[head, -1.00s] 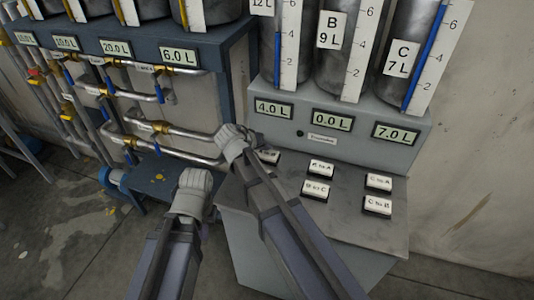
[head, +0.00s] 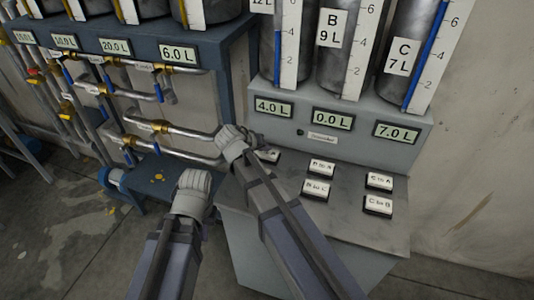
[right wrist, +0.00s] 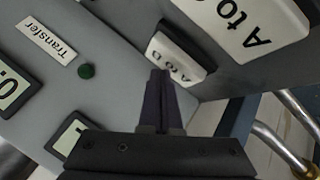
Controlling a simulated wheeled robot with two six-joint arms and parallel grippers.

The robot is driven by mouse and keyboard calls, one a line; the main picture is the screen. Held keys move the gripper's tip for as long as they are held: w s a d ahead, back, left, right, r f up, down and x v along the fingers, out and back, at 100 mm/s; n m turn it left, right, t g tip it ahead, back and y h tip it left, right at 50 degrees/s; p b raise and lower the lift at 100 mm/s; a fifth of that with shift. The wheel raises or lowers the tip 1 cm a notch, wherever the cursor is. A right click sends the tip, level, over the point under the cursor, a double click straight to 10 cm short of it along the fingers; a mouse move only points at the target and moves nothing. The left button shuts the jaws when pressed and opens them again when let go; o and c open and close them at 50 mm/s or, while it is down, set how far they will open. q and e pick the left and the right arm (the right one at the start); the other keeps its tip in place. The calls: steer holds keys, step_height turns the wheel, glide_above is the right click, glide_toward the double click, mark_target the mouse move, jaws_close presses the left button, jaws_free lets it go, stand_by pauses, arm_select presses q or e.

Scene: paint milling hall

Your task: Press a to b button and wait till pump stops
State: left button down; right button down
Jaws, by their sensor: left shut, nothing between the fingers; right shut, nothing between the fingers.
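The white A to B button (right wrist: 175,57) is at the tips of my right gripper (right wrist: 160,75) in the right wrist view. The shut fingertips meet or overlap its edge; I cannot tell whether it is pressed in. In the head view my right gripper (head: 230,140) reaches over the console's left side, and its arm covers part of that button (head: 269,156). The displays read 4.0 L (head: 273,110), 0.0 L (head: 333,121) and 7.0 L (head: 397,131).
The A to C button (right wrist: 245,25) is close beside in the right wrist view. A dark green lamp (right wrist: 86,71) is by the Transfer label (right wrist: 48,42). Other transfer buttons (head: 317,189) are to the right. Pipes and valves (head: 150,127) stand at left.

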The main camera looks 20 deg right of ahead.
mark_target(265, 155)
steer(key=shift+f+b, duration=0.5)
steer(key=shift+b, duration=0.05)
stand_by(0.6)
steer(key=shift+r, duration=0.1)
steer(key=shift+r+p, duration=0.85)
steer(key=shift+p, duration=0.1)
step_height(265, 155, up, 5)
steer(key=p, duration=0.5)
stand_by(0.7)
